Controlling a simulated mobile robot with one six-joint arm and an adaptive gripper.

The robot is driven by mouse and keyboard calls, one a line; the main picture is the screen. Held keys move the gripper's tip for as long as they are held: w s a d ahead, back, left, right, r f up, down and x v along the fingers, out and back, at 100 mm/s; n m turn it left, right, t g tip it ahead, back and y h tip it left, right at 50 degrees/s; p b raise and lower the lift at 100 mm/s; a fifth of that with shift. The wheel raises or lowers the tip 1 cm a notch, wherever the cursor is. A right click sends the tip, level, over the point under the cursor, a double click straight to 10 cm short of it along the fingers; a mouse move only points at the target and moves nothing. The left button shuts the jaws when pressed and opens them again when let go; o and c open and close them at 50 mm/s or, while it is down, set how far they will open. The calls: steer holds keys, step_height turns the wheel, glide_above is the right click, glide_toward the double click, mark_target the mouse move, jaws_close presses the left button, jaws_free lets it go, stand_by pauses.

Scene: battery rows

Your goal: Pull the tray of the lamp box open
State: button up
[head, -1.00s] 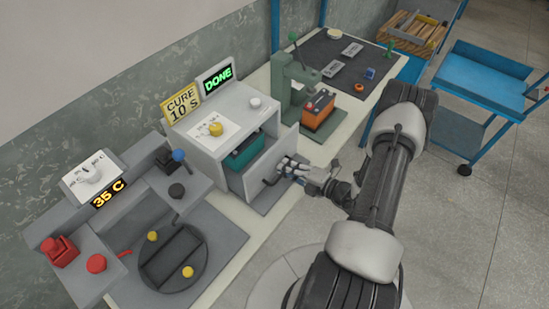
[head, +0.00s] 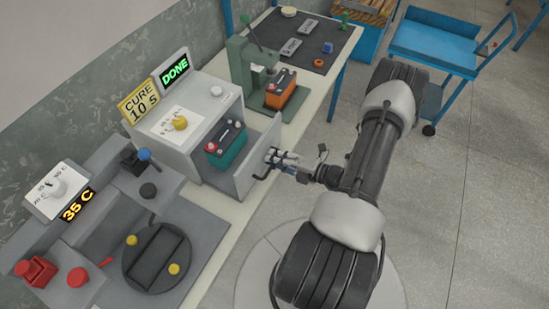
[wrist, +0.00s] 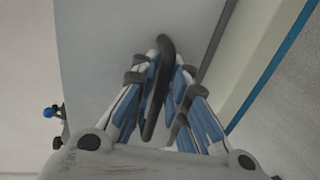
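The lamp box (head: 172,152) is a pale grey box on the bench, with a yellow knob on top. Its tray (head: 262,150) stands partly out toward my arm. A teal battery (head: 226,148) with a red terminal sits in the tray and shows largely outside the box. The tray's dark handle (head: 261,177) is on its front panel; it also shows in the wrist view (wrist: 157,105). My gripper (head: 273,159) is at that handle. In the wrist view its fingers (wrist: 165,75) are closed around the bar, one on each side.
A "CURE 10 S" sign (head: 139,101) and a green "DONE" display (head: 174,70) stand behind the box. A green press (head: 243,62) with an orange battery (head: 280,90) stands beyond it. A "35 C" station (head: 76,204) is nearer. Open floor (head: 490,200) lies right.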

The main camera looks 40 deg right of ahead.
steer(key=shift+o, duration=0.3)
steer(key=v, duration=1.2)
steer(key=shift+a, duration=0.1)
stand_by(0.3)
